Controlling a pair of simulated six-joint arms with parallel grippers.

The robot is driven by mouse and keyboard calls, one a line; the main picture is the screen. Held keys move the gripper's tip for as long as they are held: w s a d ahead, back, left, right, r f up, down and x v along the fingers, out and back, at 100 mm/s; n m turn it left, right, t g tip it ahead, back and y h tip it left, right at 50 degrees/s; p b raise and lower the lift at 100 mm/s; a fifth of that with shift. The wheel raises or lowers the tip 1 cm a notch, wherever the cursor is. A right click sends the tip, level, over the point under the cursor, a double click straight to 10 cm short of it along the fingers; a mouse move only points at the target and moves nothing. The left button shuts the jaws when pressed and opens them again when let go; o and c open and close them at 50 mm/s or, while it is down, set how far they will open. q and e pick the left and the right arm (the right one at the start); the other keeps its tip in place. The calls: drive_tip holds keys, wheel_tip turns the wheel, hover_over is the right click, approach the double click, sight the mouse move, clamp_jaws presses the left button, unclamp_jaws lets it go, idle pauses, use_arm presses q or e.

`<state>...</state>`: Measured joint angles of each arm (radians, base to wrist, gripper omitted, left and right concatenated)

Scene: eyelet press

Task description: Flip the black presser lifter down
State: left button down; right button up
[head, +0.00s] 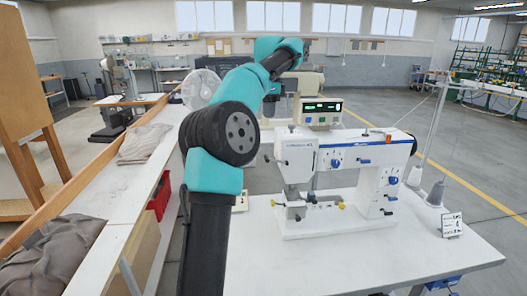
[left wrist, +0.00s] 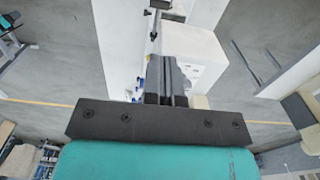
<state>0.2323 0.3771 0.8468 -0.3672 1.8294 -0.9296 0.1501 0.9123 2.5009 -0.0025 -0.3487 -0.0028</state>
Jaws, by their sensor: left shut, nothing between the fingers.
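The white sewing machine (head: 350,155) stands on the white table in the head view. A small black lever (head: 268,158) sticks out to the left of its head; I take it for the presser lifter, but its exact pose is too small to tell. My left gripper (head: 270,108) is up and to the left of the machine head, partly hidden by my own forearm. In the left wrist view my left gripper (left wrist: 166,65) is shut and empty, with the white machine head (left wrist: 190,45) beside its fingers. A small black part (left wrist: 158,5) shows beyond the fingertips. My right gripper is not in view.
A control box (head: 322,112) with a green display stands behind the machine. The front of the table (head: 330,260) is clear. A long bench (head: 120,195) runs along the left.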

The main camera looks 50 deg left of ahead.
sight(267, 157)
use_arm(q)
drive_tip(key=shift+s+f, duration=0.1)
idle(0.4)
wheel_tip(267, 157, down, 14)
drive_tip(key=shift+s+a+r, duration=0.15)
drive_tip(key=shift+r, duration=0.05)
drive_tip(key=shift+f, duration=0.1)
idle(0.4)
idle(0.4)
